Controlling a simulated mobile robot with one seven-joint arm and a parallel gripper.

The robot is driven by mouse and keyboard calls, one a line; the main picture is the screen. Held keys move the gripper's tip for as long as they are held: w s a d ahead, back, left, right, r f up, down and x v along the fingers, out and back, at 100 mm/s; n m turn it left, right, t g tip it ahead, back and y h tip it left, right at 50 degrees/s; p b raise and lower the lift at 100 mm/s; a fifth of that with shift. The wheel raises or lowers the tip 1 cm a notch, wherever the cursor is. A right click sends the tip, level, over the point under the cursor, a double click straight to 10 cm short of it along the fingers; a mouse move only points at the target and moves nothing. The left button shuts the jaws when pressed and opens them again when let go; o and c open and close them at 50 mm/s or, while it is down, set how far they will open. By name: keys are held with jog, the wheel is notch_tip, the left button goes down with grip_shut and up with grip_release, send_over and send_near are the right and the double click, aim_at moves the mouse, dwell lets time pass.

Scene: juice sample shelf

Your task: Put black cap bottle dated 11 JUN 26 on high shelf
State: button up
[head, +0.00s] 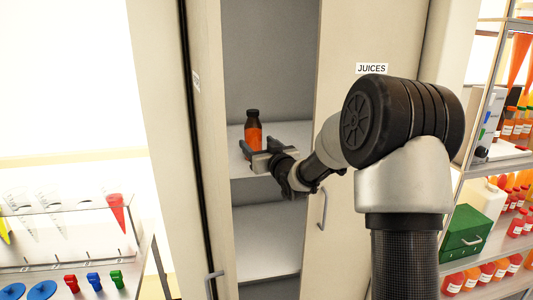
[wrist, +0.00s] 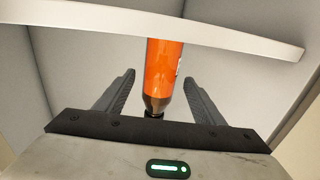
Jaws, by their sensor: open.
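An orange bottle with a black cap (head: 253,135) stands upright on a shelf inside the open cabinet. In the wrist view the bottle (wrist: 163,70) appears cap-down, with a sliver of white label at its right side; no date is readable. My gripper (head: 258,150) is in front of the bottle at the shelf. In the wrist view my gripper (wrist: 158,90) is open, with one finger on each side of the bottle and a gap on both sides. The shelf (head: 285,131) bears the bottle; its pale edge (wrist: 230,35) crosses the top of the wrist view.
A lower shelf (head: 270,250) in the cabinet shows no objects. A door marked JUICES (head: 345,125) is to the right of the opening. A rack at right holds several bottles and a green box (head: 470,235). A stand with cones (head: 70,235) is at left.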

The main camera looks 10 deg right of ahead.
jog(key=s+d+b, duration=0.1)
jog(key=s+d, duration=0.1)
jog(key=s, duration=0.7)
jog(key=shift+s, duration=0.35)
